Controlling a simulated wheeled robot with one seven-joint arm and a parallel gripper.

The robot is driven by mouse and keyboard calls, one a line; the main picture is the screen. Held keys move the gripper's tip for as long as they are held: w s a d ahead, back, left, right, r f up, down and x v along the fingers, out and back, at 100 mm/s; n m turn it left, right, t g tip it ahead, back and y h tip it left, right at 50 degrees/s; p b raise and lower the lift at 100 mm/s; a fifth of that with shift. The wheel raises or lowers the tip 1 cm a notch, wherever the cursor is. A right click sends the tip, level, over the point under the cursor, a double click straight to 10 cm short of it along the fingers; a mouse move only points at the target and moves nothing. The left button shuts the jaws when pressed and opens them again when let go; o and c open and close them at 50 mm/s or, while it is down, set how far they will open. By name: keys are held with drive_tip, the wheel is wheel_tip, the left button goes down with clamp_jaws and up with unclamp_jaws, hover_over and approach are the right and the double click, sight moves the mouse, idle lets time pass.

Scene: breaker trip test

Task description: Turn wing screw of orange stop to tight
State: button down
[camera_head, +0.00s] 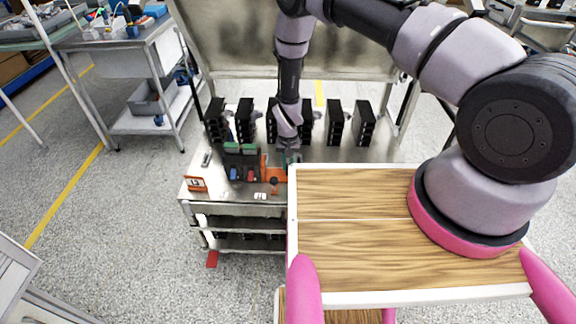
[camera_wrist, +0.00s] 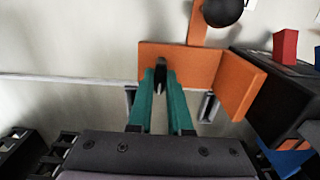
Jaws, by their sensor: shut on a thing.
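The orange stop (camera_head: 268,170) stands near the front of the metal cart, beside a black breaker block (camera_head: 240,163). In the wrist view the orange stop (camera_wrist: 240,82) shows as an upright plate with a side block. A dark wing screw (camera_wrist: 160,66) sits on its plate. My gripper (camera_wrist: 160,76) has teal fingers closed around the wing screw, with a small part of it showing between the tips. In the head view my gripper (camera_head: 291,158) is small and reaches down beside the stop, and the screw cannot be made out. The wing's exact angle is hard to tell.
A black ball knob (camera_wrist: 222,11) on an orange arm is close above the stop. The breaker block (camera_wrist: 272,85) with red and blue levers is close at right. A thin rail (camera_wrist: 60,80) runs behind. Several black units (camera_head: 337,123) line the cart's back; an orange-framed display (camera_head: 195,184) stands front left.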

drive_tip(key=c, duration=0.8)
unclamp_jaws()
drive_tip(key=shift+c, duration=0.2)
wheel_tip(320, 180, up, 11)
drive_tip(key=shift+f, duration=0.1)
